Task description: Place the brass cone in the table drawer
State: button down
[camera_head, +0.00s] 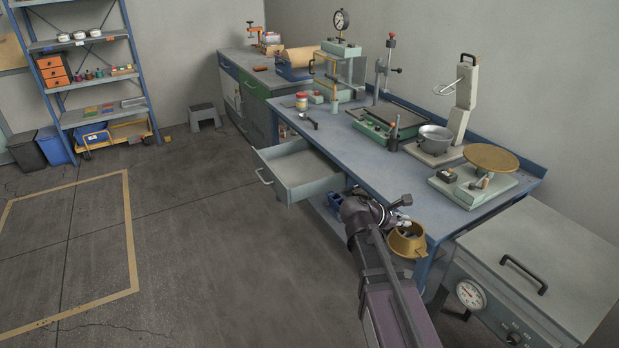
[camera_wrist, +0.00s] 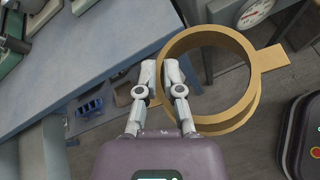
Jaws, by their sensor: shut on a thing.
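The brass cone (camera_head: 407,243) is a hollow, open-ended ring-like mould with side tabs. My gripper (camera_head: 399,222) is shut on its edge and holds it in the air beside the front edge of the bench. In the wrist view the cone (camera_wrist: 253,72) lies right of my gripper's fingertips (camera_wrist: 160,78), and the floor shows through its opening. The table drawer (camera_head: 300,173) is pulled out from the bench front, left of my gripper. Its visible inside looks empty.
The blue-topped bench (camera_head: 350,143) carries a jar (camera_head: 301,101), a scoop, a metal pan (camera_head: 435,137) and a balance with a brass plate (camera_head: 491,157). A grey oven-like box (camera_head: 540,262) stands at right. A blue bin (camera_head: 336,203) sits below. Floor left of the drawer is clear.

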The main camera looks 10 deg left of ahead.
aim_at(303, 172)
jog(key=z, duration=0.5)
jog(key=k, duration=0.15)
jog(key=u, duration=2.7)
jog(key=i, duration=1.25)
jog(key=z, duration=0.05)
